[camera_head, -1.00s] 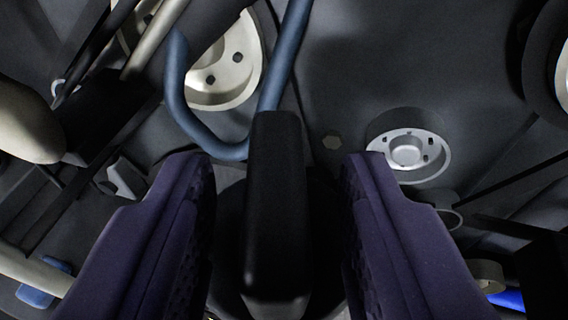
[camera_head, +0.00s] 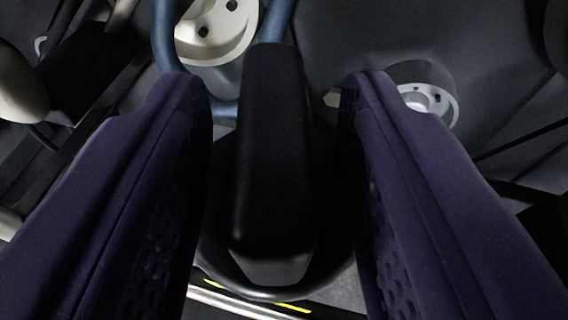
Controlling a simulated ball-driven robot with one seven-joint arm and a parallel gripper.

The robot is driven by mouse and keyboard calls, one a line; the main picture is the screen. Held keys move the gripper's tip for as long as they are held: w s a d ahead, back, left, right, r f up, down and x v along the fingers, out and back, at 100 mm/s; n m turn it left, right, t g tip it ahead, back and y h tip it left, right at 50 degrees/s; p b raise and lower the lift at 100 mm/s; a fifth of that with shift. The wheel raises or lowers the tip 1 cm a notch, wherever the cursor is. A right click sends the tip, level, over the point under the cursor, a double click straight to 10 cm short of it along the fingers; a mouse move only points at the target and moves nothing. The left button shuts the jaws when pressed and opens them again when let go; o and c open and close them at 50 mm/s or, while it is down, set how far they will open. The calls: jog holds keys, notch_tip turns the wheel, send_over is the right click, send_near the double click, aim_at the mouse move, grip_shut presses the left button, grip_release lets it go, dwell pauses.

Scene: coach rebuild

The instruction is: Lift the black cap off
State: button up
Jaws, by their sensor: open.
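The black cap (camera_head: 275,150) is in the middle of the head camera view. Its upright black grip bar stands above a round dark base (camera_head: 225,250), which shows partly around and below the bar. My gripper (camera_head: 278,95) is open, with one purple finger on each side of the bar. A gap shows between the bar and each finger, so neither seems to touch it. What lies under the cap is hidden.
A blue hose (camera_head: 166,40) bends close behind the cap. A cream round part with holes (camera_head: 222,28) is at the top, and a silver hub (camera_head: 436,101) sits behind the right finger. A pale edge with yellow marks (camera_head: 255,302) runs below the cap.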

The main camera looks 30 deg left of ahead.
aim_at(271, 128)
jog(key=shift+c, duration=0.4)
grip_shut()
jog(key=shift+r, duration=0.15)
jog(key=shift+r+p, duration=0.65)
jog(key=shift+r, duration=0.8)
